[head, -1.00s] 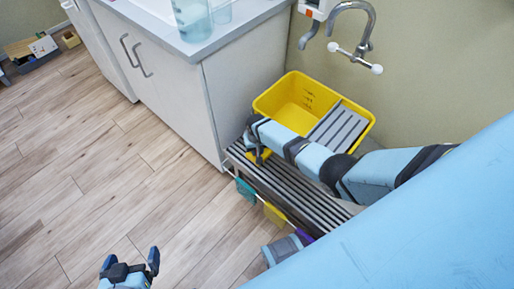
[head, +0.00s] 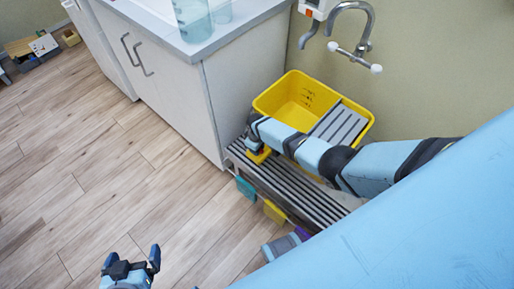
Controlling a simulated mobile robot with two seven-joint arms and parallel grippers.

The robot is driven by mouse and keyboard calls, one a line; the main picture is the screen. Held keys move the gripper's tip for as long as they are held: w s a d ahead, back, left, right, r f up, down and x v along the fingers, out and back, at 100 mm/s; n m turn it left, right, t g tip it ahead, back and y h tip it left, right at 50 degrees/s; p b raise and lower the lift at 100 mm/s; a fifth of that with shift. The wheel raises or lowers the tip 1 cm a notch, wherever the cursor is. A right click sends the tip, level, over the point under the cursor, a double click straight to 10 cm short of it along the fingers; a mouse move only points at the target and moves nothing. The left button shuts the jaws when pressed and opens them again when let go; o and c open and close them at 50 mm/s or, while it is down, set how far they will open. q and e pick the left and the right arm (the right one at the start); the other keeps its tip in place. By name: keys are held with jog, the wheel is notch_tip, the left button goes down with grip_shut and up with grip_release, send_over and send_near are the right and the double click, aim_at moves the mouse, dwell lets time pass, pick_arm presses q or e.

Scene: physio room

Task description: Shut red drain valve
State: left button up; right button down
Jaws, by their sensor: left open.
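A yellow bucket (head: 285,90) with a grey slatted insert (head: 340,125) stands on a grey slatted bench by the wall. I cannot make out the red drain valve clearly; the bucket's lower front is partly behind my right arm. My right gripper (head: 258,148) is at the near left side of the bucket, just above the bench, close to a small yellow part (head: 259,157). Its fingers are too small and covered to read, and I cannot tell whether it touches anything. My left gripper (head: 131,259) is open and empty over the floor at the bottom left.
The slatted bench (head: 290,185) has coloured cloths or tags hanging at its front edge. A chrome tap (head: 364,30) is on the wall above the bucket. A white cabinet (head: 180,90) stands left of the bench.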

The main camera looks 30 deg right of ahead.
jog(key=c, duration=1.8)
grip_release()
jog(key=shift+c, duration=0.2)
jog(key=o, duration=0.9)
pick_arm(q)
notch_tip(320, 180, up, 2)
jog(key=p, duration=0.5)
jog(key=shift+s+a+n+g+p, duration=0.15)
jog(key=shift+n+g+p, duration=0.15)
pick_arm(e)
notch_tip(320, 180, up, 14)
pick_arm(q)
jog(key=shift+a, duration=0.15)
pick_arm(e)
jog(key=shift+f, duration=0.1)
